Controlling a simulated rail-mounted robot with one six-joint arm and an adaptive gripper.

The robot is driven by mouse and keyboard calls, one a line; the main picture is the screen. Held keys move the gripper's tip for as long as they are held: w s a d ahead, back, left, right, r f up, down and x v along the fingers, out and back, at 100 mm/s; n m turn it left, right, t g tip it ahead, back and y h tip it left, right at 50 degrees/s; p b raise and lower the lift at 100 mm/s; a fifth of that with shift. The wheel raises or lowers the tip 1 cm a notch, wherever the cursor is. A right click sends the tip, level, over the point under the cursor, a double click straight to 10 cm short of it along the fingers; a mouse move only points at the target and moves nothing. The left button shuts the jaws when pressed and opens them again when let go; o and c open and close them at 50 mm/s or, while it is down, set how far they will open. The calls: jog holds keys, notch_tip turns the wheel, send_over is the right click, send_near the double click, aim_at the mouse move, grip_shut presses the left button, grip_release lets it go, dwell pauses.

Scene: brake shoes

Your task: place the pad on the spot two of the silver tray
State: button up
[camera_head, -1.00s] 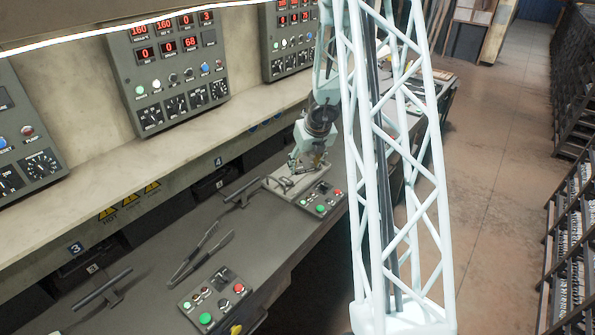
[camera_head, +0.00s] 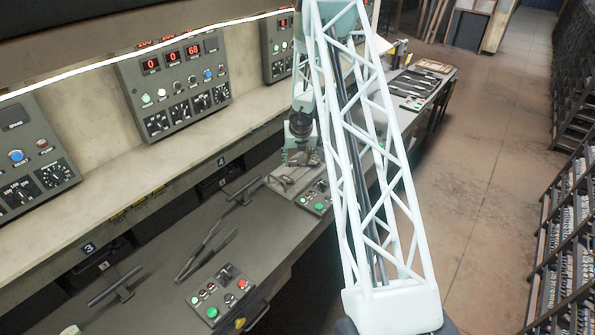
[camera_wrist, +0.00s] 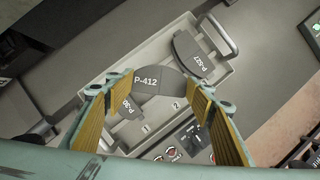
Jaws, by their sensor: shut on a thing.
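My gripper (camera_wrist: 163,92) is shut on a dark grey pad marked P-412 (camera_wrist: 158,82), held between its yellow-lined fingers in the wrist view. Below is the silver tray (camera_wrist: 243,68). A pad marked P-527 (camera_wrist: 196,55) lies in its upper right part. Another dark pad (camera_wrist: 128,107) lies at the left, partly hidden behind the left finger. The tray numbers 1 and 2 show just below the held pad, with 2 to the right of 1. In the head view my gripper (camera_head: 300,157) is over the tray (camera_head: 289,186); the held pad is too small to make out there.
A button box (camera_head: 317,198) stands close to the tray's right side. Long tongs (camera_head: 205,250) and another button box (camera_head: 220,293) lie nearer on the bench. A black handle (camera_head: 242,190) is left of the tray. Control panels (camera_head: 178,85) stand behind on a ledge.

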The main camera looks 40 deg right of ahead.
aim_at(298, 165)
jog(key=shift+w+f, duration=0.1)
jog(key=shift+f, duration=0.15)
dwell(0.4)
jog(key=shift+f+b, duration=2.1)
jog(key=shift+f, duration=0.25)
jog(key=shift+f, duration=0.15)
jog(key=o, duration=1)
jog(key=shift+r, duration=0.2)
jog(key=shift+p+v, duration=1.35)
jog(key=shift+v, duration=2.35)
